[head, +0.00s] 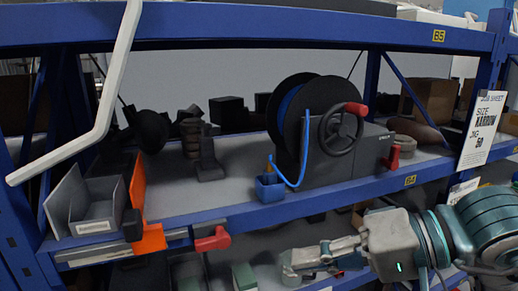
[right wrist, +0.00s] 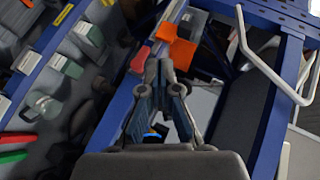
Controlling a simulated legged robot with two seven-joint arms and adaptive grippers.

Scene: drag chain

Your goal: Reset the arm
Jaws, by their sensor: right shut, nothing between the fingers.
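My right arm (head: 395,245) reaches in from the lower right of the head view, below the front edge of the shelf. Its gripper (head: 289,268) points left and holds nothing. In the right wrist view the two fingers of the right gripper (right wrist: 163,68) meet at their tips, shut and empty. My left arm and gripper are not in either view.
The blue shelf (head: 300,207) carries a black reel (head: 292,112) with a handwheel (head: 341,130), a small blue box (head: 269,188) and a grey bin (head: 95,208) by an orange plate (head: 137,185). A red handle (head: 213,240) juts from the shelf front. A white bent bar (head: 115,70) crosses the upper left.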

